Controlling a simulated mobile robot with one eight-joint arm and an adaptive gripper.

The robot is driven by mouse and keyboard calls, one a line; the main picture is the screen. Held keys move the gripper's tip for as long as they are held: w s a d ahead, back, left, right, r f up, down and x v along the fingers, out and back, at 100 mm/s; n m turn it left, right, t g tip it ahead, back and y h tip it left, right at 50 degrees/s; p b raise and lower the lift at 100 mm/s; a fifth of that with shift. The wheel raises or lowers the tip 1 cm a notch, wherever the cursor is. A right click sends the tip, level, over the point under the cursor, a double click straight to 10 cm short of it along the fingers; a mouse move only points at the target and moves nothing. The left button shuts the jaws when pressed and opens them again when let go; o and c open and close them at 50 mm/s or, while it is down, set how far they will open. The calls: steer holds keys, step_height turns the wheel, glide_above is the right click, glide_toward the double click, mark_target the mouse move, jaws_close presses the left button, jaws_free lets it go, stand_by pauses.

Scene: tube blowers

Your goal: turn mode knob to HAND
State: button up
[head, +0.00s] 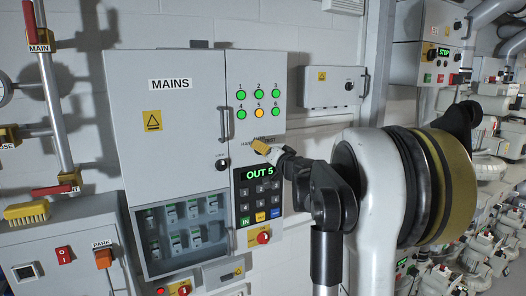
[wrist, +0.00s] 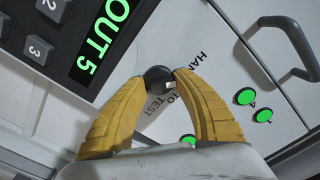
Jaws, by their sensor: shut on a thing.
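In the head view my gripper (head: 262,147) is at the cabinet, just above the OUT 5 display, and hides the knob.
The OUT 5 keypad panel (head: 257,196) lies just below my gripper. Several green lamps and one amber lamp (head: 259,113) are above it. A cabinet handle (head: 220,124) stands out to the left. A small grey box (head: 333,88) with a handle is at the right.

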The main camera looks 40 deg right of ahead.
steer(key=shift+w+a+r, duration=0.1)
steer(key=shift+r, duration=0.1)
steer(key=o, duration=1)
steer(key=shift+a, duration=0.3)
steer(key=shift+d, duration=0.25)
steer(key=v, duration=1.2)
steer(key=shift+f, duration=0.1)
